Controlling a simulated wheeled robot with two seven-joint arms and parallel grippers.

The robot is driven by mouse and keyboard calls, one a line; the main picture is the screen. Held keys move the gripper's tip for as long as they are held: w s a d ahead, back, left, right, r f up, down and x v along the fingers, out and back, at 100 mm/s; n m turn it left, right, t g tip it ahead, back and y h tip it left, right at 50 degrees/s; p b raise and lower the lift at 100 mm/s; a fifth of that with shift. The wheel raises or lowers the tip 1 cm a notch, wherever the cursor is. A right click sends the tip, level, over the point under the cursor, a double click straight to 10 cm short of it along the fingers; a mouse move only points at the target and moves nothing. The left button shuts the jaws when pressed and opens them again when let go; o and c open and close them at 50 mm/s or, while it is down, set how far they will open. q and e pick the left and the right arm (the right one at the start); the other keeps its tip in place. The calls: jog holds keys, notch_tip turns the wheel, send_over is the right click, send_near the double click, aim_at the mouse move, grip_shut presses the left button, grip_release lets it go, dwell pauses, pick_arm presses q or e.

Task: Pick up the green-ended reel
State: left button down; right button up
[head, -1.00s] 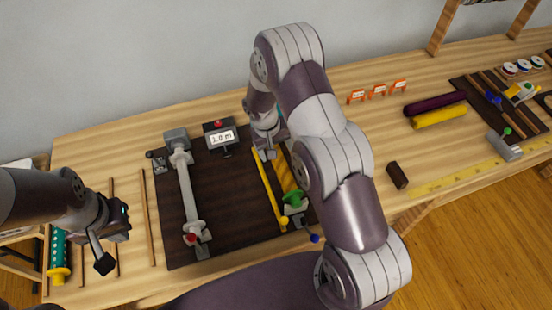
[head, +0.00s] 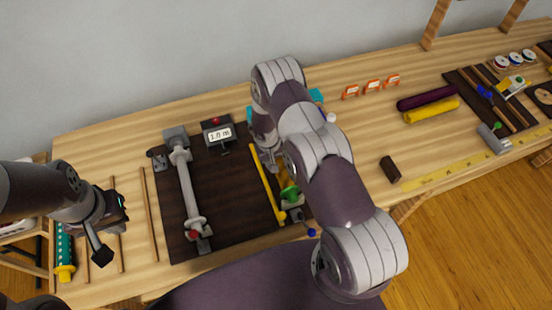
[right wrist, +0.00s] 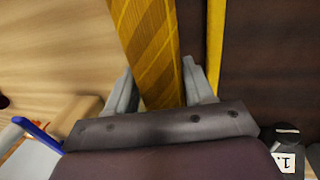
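Three small white reels with coloured ends stand on the far right of the bench in the head view. The rightmost reel (head: 529,55) looks green-ended, though it is small here. My right gripper (right wrist: 163,90) is far from these reels. In the right wrist view its two fingers are apart, with a yellow striped strip (right wrist: 150,45) showing between them. In the head view my right arm partly hides that gripper. My left gripper (head: 103,232) is over the left of the bench, far from the reels; its finger gap is not clear.
A dark board (head: 235,235) carries a grey bar fixture (head: 187,190), a display (head: 218,135) and a green-knobbed part (head: 290,194). Purple (head: 427,96) and yellow (head: 432,110) rolls and a dark block (head: 390,169) lie to the right.

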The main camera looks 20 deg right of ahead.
jog(key=shift+s, duration=0.1)
jog(key=c, duration=0.4)
jog(key=shift+r, duration=0.1)
jog(key=shift+r+b, duration=0.3)
jog(key=r+b, duration=0.1)
jog(key=d+r+b, duration=0.1)
jog(key=r, duration=0.1)
jog(key=shift+s+r, duration=0.15)
jog(key=shift+r, duration=0.15)
jog(key=s+d+r, duration=0.1)
jog(key=d+r, duration=0.1)
jog(key=d, duration=0.1)
jog(key=s+d+r+b, duration=0.1)
jog(key=s+d+r, duration=0.1)
jog(key=d, duration=0.1)
jog(key=s+d+r+b, duration=0.1)
jog(key=d+r, duration=0.1)
jog(key=d, duration=0.1)
jog(key=shift+s+d+r, duration=0.25)
jog(key=shift+d+r, duration=0.05)
